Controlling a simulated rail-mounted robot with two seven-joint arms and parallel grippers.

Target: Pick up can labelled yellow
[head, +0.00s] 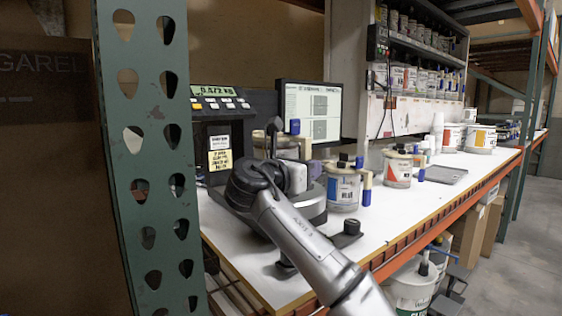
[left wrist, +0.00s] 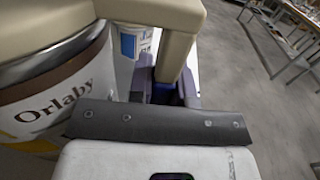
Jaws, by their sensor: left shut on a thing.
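A can (left wrist: 50,85) with a beige lid and handle and a white label with a brown band reading "Orlaby" fills the left of the left wrist view. A yellowish patch shows low on its label; I cannot read a colour name. My left gripper (left wrist: 168,88) is shut on the beige handle at the can's right side. In the head view my left gripper (head: 305,168) is at the scale, partly hidden by its own wrist. The held can (head: 262,143) shows only partly behind my arm, and I cannot tell if it touches the scale. My right gripper is not in view.
A blue-labelled can (head: 343,188) stands just right of my gripper, with a red-labelled can (head: 398,168) beyond. A monitor (head: 312,112) and a scale display (head: 222,92) are behind. A green rack post (head: 150,160) is at left.

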